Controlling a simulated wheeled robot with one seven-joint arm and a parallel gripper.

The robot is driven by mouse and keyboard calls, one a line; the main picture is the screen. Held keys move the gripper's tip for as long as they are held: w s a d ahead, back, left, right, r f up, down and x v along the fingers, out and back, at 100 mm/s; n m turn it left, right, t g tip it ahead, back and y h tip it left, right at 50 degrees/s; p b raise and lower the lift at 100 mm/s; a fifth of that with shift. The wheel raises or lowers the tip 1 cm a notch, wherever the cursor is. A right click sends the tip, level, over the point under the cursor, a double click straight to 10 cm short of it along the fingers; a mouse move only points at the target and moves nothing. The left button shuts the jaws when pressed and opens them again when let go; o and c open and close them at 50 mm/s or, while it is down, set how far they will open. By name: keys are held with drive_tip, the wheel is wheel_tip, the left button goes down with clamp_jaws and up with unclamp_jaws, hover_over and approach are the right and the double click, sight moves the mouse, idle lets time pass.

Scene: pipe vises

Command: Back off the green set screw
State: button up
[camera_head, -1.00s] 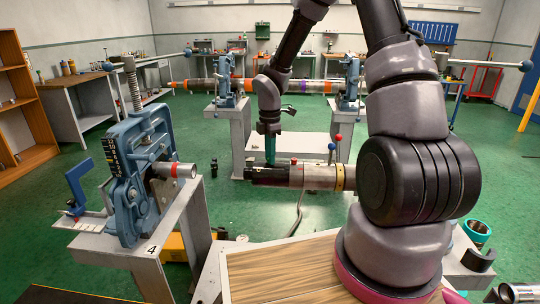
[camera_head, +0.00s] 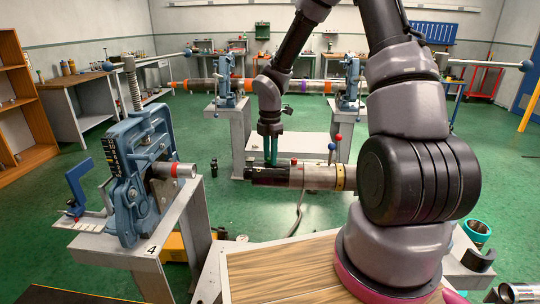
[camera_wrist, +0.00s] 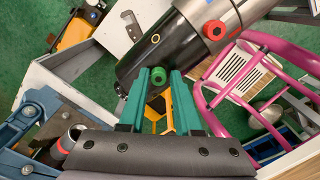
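A horizontal cylinder with a black end (camera_head: 268,176) and a grey metal body (camera_head: 318,177) with a yellow band lies beyond my arm. The black part (camera_wrist: 150,55) also shows in the wrist view. The green set screw (camera_wrist: 158,76) sticks out of it there, and a red knob (camera_wrist: 214,30) sits on the metal part. My gripper (camera_head: 271,162) points down at the black end. In the wrist view its teal fingertips (camera_wrist: 159,74) stand on either side of the green screw, apart, with narrow gaps seeming to show. In the head view the screw cannot be made out.
A blue pipe vise (camera_head: 135,185) on a stand marked 4 is at the left. Two more vises behind hold a long banded pipe (camera_head: 290,86). A wooden bench top (camera_head: 280,268) lies in front. In the wrist view a pink tubular frame (camera_wrist: 262,110) is at the right.

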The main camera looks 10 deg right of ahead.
drive_tip(key=shift+o, duration=0.9)
drive_tip(key=shift+w+r, duration=0.1)
drive_tip(key=shift+r, duration=0.15)
wheel_tip(320, 180, up, 10)
drive_tip(key=shift+r, duration=0.2)
